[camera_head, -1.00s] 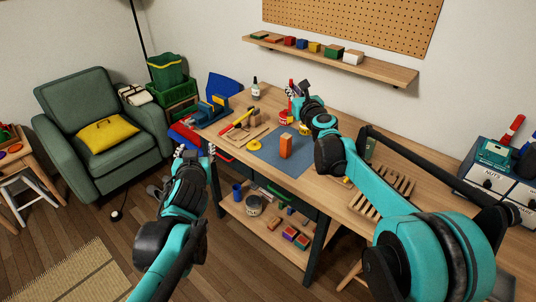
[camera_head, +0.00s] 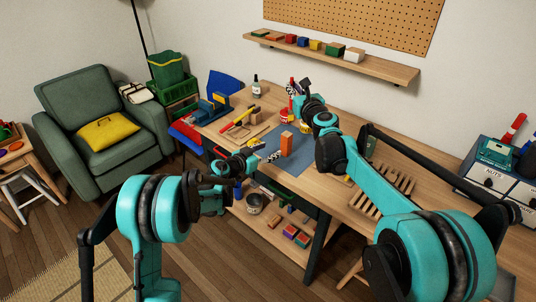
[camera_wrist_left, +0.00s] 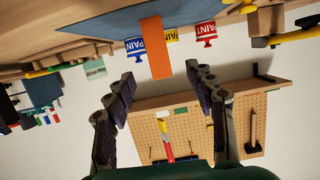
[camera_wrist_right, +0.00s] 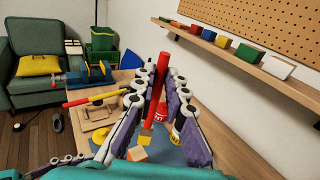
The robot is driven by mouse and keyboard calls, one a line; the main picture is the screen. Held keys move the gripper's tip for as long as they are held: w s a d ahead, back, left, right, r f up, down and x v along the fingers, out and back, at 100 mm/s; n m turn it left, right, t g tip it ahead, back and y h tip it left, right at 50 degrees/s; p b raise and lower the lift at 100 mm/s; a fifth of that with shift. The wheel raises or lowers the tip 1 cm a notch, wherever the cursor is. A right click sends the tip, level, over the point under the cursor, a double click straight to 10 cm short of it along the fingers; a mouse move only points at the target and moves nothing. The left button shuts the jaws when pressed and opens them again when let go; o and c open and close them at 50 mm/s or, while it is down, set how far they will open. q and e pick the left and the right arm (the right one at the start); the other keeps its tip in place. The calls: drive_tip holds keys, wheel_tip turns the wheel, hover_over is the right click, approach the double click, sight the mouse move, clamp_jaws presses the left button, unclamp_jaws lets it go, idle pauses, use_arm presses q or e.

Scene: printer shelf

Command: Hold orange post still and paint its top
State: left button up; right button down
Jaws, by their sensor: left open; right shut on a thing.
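The orange post (camera_head: 286,147) stands upright on the blue mat (camera_head: 302,158) on the workbench. It also shows in the left wrist view (camera_wrist_left: 156,49), which is upside down, and from above in the right wrist view (camera_wrist_right: 137,154). My left gripper (camera_head: 267,151) is open, just left of the post at the bench's front edge; its fingers are apart and empty. My right gripper (camera_head: 297,90) is behind and above the post, shut on a red-handled tool (camera_wrist_right: 157,95), apparently the brush. The brush tip is not clear. A red paint pot (camera_wrist_right: 161,115) stands below it.
Blue, yellow and red paint pots (camera_wrist_left: 205,34) stand behind the post. A yellow-handled tool (camera_wrist_right: 95,99) and wooden holder (camera_wrist_right: 97,117) lie left of the mat. A slatted wooden rack (camera_head: 383,195) is to the right. A wall shelf (camera_head: 375,66) hangs behind.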

sight(284, 147)
use_arm(q)
drive_tip(key=shift+d+f, duration=0.1)
drive_tip(key=shift+f, duration=0.55)
drive_tip(key=shift+w+d+f, duration=0.15)
drive_tip(key=shift+w+f, duration=0.05)
drive_tip(key=x, duration=1.1)
drive_tip(key=shift+d+f, duration=0.15)
drive_tip(key=shift+d, duration=0.05)
clamp_jaws()
